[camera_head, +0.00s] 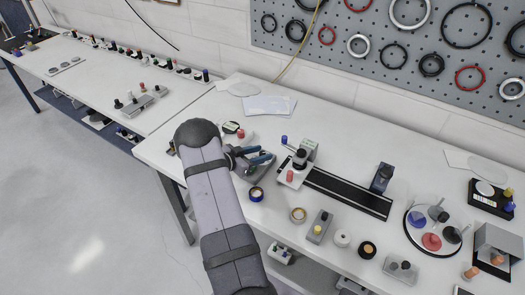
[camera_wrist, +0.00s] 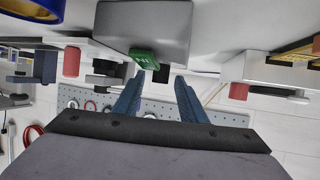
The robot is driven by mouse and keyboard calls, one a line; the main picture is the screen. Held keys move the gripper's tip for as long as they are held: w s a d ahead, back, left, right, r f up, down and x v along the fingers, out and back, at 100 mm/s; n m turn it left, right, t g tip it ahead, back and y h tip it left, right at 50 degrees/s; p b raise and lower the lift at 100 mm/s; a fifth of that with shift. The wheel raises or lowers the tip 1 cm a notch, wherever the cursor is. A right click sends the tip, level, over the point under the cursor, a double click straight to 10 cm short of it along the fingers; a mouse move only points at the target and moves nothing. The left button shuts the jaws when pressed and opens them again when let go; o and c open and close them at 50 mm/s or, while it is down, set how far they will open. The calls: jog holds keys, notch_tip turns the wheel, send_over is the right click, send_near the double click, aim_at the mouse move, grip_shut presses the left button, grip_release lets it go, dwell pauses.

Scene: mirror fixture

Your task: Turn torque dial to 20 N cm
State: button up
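My gripper (camera_head: 259,155) is over the left part of the bench in the head view, with its blue fingers spread. In the wrist view my gripper (camera_wrist: 160,78) is open, with nothing between its fingers. A grey device (camera_head: 262,172) lies under and beside the fingers in the head view, partly hidden by my arm. The wrist view shows a grey block (camera_wrist: 150,22) with a green panel (camera_wrist: 143,59) just beyond the fingertips. I cannot tell whether finger and block touch. I cannot clearly make out the torque dial or its scale.
A black rail (camera_head: 345,191) with a mount and a red cylinder (camera_head: 290,176) stands right of my gripper. A blue-rimmed tape roll (camera_head: 256,194) and a tan roll (camera_head: 298,215) lie in front. A round tray (camera_head: 420,246) is at right. Pegboard rings hang behind.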

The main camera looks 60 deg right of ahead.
jog(key=shift+s+d+f, duration=0.2)
jog(key=shift+d+f, duration=0.1)
jog(key=shift+d, duration=0.35)
jog(key=shift+c, duration=0.7)
grip_shut()
